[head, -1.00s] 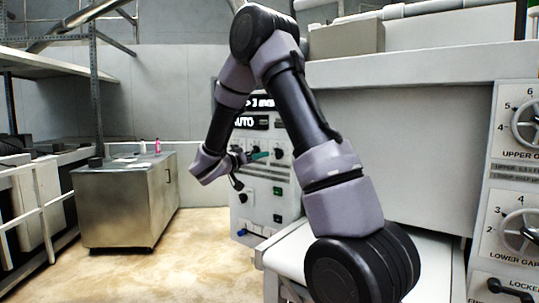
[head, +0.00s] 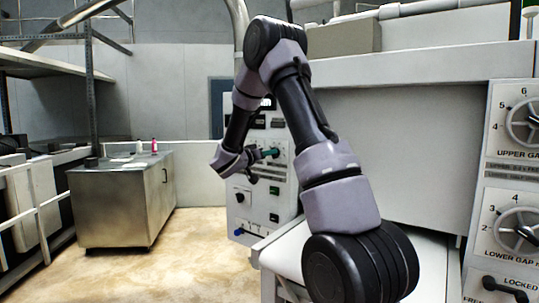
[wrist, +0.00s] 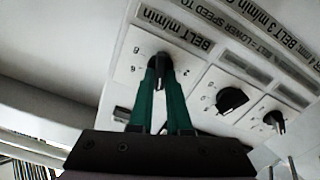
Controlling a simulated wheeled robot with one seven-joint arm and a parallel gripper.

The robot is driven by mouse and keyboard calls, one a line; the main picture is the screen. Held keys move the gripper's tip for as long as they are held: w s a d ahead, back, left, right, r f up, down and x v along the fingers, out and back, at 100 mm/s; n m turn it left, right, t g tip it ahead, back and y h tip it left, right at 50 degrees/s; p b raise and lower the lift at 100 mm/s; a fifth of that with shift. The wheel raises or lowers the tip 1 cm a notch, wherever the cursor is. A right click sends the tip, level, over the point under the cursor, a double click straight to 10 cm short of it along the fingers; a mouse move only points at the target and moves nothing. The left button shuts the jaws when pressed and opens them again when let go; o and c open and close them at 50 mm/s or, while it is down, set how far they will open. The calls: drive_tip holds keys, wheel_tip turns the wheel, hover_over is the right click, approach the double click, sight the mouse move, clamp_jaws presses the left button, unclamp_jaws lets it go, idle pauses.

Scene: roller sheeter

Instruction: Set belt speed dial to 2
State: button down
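The belt speed dial (wrist: 158,63) is a black knob on a white plate labelled "BELT m/min", in the upper middle of the wrist view. My gripper (wrist: 160,76) has two green fingers, and their tips are at the dial, one on each side of its lower part. The fingers cover part of the plate's scale, so I cannot read the setting. I cannot tell whether the fingers press on the knob. In the head view my gripper (head: 268,153) is at the front of the white control panel (head: 241,211), and the dial itself is hidden or too small to make out.
Two more black knobs, a middle one (wrist: 231,100) and a right one (wrist: 275,120), sit to the right of the dial. A steel cabinet (head: 112,212) stands at the left with open floor before it. Gap handwheels (head: 522,125) are at the far right.

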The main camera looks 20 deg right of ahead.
idle(0.4)
drive_tip(key=shift+w+a+f+n, duration=0.1)
drive_tip(key=shift+f+n, duration=0.05)
drive_tip(key=shift+n, duration=3.8)
drive_tip(key=shift+a+f+n, duration=0.1)
drive_tip(key=shift+f+n, duration=0.05)
drive_tip(key=shift+n, duration=3.8)
drive_tip(key=shift+d, duration=0.1)
drive_tip(key=c, duration=0.9)
unclamp_jaws()
drive_tip(key=shift+o, duration=0.2)
